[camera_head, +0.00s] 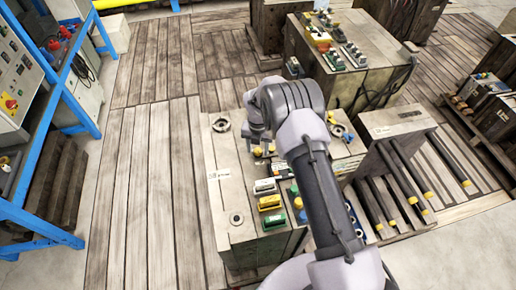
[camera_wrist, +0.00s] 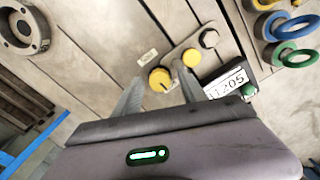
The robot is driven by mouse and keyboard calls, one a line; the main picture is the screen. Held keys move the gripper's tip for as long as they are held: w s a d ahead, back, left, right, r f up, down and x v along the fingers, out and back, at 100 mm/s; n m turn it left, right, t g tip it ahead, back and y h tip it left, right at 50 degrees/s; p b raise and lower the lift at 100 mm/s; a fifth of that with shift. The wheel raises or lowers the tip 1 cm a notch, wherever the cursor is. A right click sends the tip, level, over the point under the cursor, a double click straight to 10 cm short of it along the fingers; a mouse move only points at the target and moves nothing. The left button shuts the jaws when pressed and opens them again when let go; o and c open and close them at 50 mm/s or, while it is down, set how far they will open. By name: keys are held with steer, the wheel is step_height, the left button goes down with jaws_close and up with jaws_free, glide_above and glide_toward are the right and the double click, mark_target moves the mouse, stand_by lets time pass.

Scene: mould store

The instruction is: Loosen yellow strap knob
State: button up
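A round yellow knob (camera_wrist: 160,79) with a dark line across it sits on a metal strap plate (camera_wrist: 178,48) in the wrist view.
A number plate (camera_wrist: 228,86) and green knob (camera_wrist: 249,89) lie right of the fingers. Coloured rings (camera_wrist: 294,54) stand at upper right, a metal ring (camera_wrist: 24,28) at upper left. Coloured connectors (camera_head: 270,203) stand on the block's front. A blue rack (camera_head: 63,75) is left; wooden floor between is clear.

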step_height(320, 180, up, 17)
steer(key=p, duration=0.4)
steer(key=shift+r+p, duration=0.2)
steer(key=shift+p, duration=0.2)
step_height(320, 180, up, 11)
steer(key=m+t+b, duration=0.1)
steer(key=m+b, duration=0.1)
steer(key=m, duration=0.6)
glide_above(258, 151)
steer(key=s+d, duration=0.2)
steer(key=s, duration=0.1)
steer(key=s+d+r+m+t+y+b, duration=0.15)
steer(key=s+d+r+m, duration=0.25)
steer(key=s+r+m, duration=0.65)
steer(key=s+d+f+m+t+b, duration=0.1)
steer(key=s+d+m+t+b, duration=0.1)
steer(key=s+m, duration=1.7)
steer(key=shift+s+t+b, duration=0.65)
steer(key=shift+s+b, duration=0.05)
